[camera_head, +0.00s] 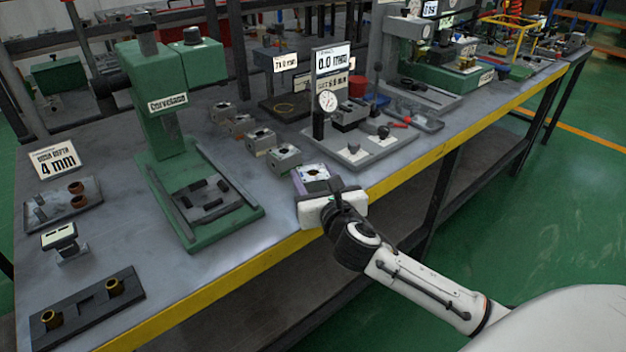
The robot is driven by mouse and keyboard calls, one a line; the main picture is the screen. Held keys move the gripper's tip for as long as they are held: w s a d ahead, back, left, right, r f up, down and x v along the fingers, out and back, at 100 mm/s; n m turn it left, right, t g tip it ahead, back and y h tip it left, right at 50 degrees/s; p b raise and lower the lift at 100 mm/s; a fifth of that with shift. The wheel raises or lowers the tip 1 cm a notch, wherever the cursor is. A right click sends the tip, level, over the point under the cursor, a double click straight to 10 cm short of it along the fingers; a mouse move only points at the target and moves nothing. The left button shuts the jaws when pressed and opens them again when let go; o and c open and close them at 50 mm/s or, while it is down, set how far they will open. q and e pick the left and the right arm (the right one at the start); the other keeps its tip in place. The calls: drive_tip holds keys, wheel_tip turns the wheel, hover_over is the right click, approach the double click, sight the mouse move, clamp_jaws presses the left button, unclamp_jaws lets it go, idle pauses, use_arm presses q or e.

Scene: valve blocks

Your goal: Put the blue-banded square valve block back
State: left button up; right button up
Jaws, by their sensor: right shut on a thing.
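A square valve block (312,173) with a dark hole in its pale top is at the front edge of the bench, at the near end of a row of blocks. A bluish-purple patch shows at its left side, but I cannot tell whether it is a band. My right gripper (316,181) is shut on this block, and its white body hides the block's near side. I cannot tell whether the block touches the bench top. My left gripper is not in view.
Several similar blocks (262,141) run diagonally back and left from the held one. A green press (167,150) stands left of them. A grey plate with a dial gauge (327,101) is behind right. The yellow bench edge (262,262) runs below the gripper.

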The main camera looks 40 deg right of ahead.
drive_tip(key=shift+r, duration=0.1)
drive_tip(key=o, duration=1.5)
drive_tip(key=shift+s, duration=0.1)
drive_tip(key=p+v, duration=0.1)
drive_tip(key=v, duration=1.1)
